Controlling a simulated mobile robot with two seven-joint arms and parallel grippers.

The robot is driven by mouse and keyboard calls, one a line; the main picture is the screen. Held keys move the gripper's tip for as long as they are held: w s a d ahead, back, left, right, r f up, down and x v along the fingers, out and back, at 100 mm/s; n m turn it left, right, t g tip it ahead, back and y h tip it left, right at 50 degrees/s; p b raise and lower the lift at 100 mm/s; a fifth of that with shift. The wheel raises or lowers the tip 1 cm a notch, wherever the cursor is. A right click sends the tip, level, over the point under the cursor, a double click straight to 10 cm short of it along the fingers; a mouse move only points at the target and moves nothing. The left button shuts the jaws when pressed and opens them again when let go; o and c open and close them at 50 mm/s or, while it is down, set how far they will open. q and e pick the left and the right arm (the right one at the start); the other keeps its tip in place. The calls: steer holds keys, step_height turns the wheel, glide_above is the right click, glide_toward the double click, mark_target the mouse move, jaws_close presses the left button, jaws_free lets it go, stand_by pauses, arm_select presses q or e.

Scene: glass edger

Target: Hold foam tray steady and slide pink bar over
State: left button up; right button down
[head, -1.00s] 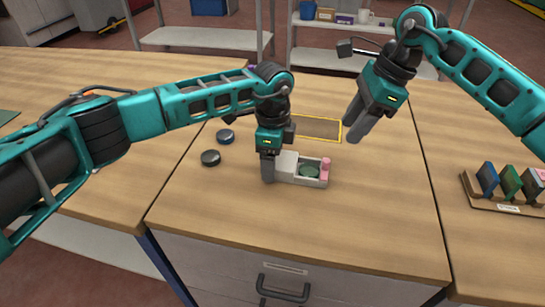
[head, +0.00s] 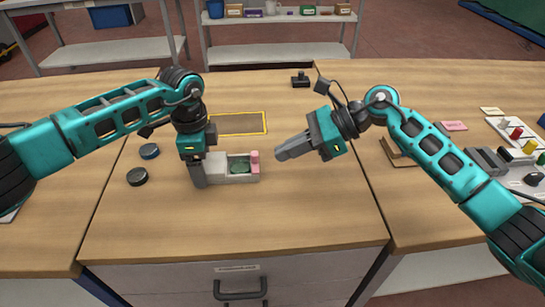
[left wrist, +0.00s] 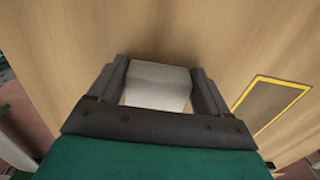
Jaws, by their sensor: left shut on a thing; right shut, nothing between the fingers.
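The pale grey foam tray (head: 214,166) sits on the wooden bench in the middle of the head view. A round green piece (head: 240,167) lies in its right-hand recess. The pink bar (head: 255,161) stands at the tray's right end. My left gripper (head: 198,183) is shut on the tray's left end; in the left wrist view the fingers flank the pale tray block (left wrist: 157,85). My right gripper (head: 279,155) is shut and empty, its fingertips pointing left, a little to the right of the pink bar and apart from it.
Two dark round pucks (head: 137,176) (head: 149,151) lie left of the tray. A yellow-bordered rectangle (head: 238,123) is on the bench behind it. A small black device (head: 300,80) stands at the back.

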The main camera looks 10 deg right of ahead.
steer(key=s+d+m+t, duration=0.1)
steer(key=d, duration=0.2)
steer(key=s+d+f+m+t+y, duration=0.1)
steer(key=d+t, duration=0.1)
steer(key=d, duration=0.1)
steer(key=s+d+m+t, duration=0.1)
steer(key=d+m+t, duration=0.1)
steer(key=d, duration=0.1)
steer(key=shift+d+f+y, duration=0.2)
steer(key=shift+d+y, duration=0.1)
steer(key=shift+a, duration=0.1)
glide_toward(253, 167)
steer(key=w+a, duration=0.3)
steer(key=shift+w+a+f, duration=0.1)
steer(key=shift+w+f, duration=0.05)
steer(key=shift+f, duration=0.15)
steer(key=shift+w+a, duration=0.25)
steer(key=shift+a, duration=0.4)
steer(key=a, duration=0.4)
steer(key=shift+a, duration=0.1)
arm_select(q)
steer(key=shift+d, duration=0.1)
